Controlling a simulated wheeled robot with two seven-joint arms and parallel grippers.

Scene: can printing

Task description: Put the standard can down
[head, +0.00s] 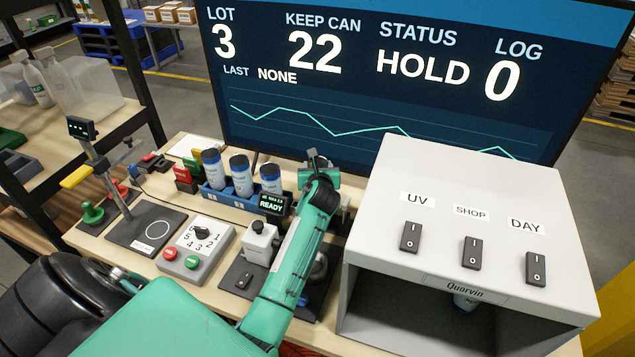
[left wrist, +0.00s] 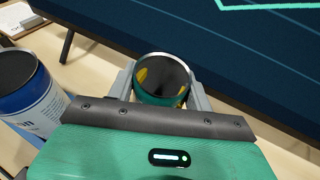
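My left gripper (head: 318,162) is beyond the right end of the blue can rack, in front of the big screen. In the left wrist view its two grey fingers (left wrist: 161,92) are on either side of a can (left wrist: 160,72) with a silver rim, dark shiny top and green side, taken as the standard can. The fingers appear shut on it. The can's lower part is hidden by my gripper, and whether its base touches anything cannot be told. My right gripper is in neither view.
Several blue-and-white cans (head: 241,176) stand in the blue rack (head: 215,198); one shows close by in the wrist view (left wrist: 30,100). A white booth (head: 470,200) with another can inside (head: 467,301) is to the right. A circle-marked pad (head: 135,240) is empty.

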